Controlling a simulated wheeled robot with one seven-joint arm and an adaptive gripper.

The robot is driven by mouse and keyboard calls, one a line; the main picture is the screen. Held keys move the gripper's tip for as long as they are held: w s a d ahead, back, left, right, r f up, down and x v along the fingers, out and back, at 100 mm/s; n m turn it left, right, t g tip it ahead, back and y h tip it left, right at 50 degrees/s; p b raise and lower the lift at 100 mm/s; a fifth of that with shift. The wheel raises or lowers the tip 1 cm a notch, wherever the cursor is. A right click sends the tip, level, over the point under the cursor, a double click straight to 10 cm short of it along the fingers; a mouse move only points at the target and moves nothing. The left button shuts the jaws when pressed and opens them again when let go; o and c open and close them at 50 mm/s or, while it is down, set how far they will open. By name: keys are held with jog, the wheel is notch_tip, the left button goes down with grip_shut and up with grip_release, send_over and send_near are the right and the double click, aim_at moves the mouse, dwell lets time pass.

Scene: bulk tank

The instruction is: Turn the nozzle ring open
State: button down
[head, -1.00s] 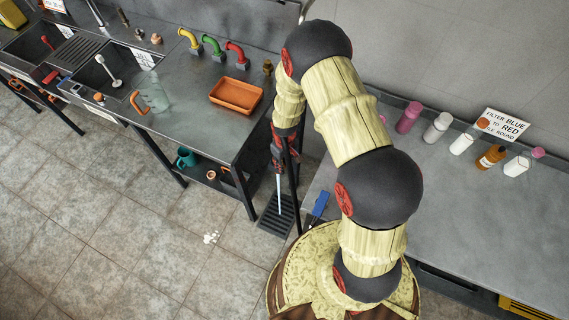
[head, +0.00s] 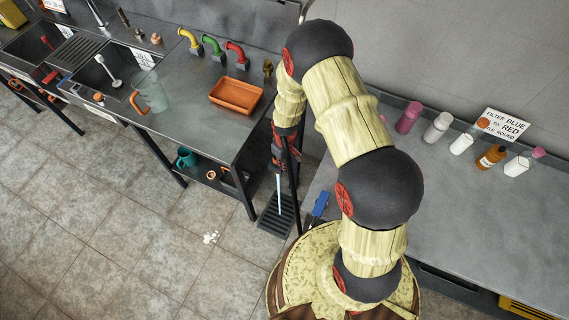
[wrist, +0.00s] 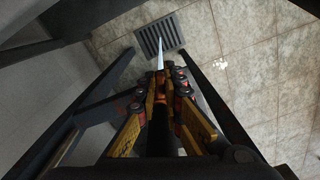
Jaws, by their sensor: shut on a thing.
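The nozzle shows between my fingers in the wrist view as a dark shaft with an orange-red ring (wrist: 160,86). My gripper (wrist: 165,98) is shut on the ring, with its yellow-and-black fingers on either side. In the head view my gripper (head: 279,152) hangs below my forearm, beside the dark post at the end of the sink counter. A thin pale blue-white jet (wrist: 160,55) comes from the nozzle and points down to the floor grate (wrist: 148,38). The jet also shows in the head view (head: 279,193). My fingers hide much of the ring.
The sink counter (head: 190,100) on the left holds an orange tray (head: 236,96), a clear jug (head: 153,92) and coloured taps. Several bottles stand on the right bench (head: 450,205). A blue object (head: 320,204) is near its edge. Open tiled floor lies at front left.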

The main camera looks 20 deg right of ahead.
jog(key=shift+w+d+n, duration=0.15)
jog(key=shift+d+n, duration=0.15)
jog(key=shift+n, duration=0.5)
jog(key=c, duration=1.9)
grip_release()
notch_tip(320, 180, up, 12)
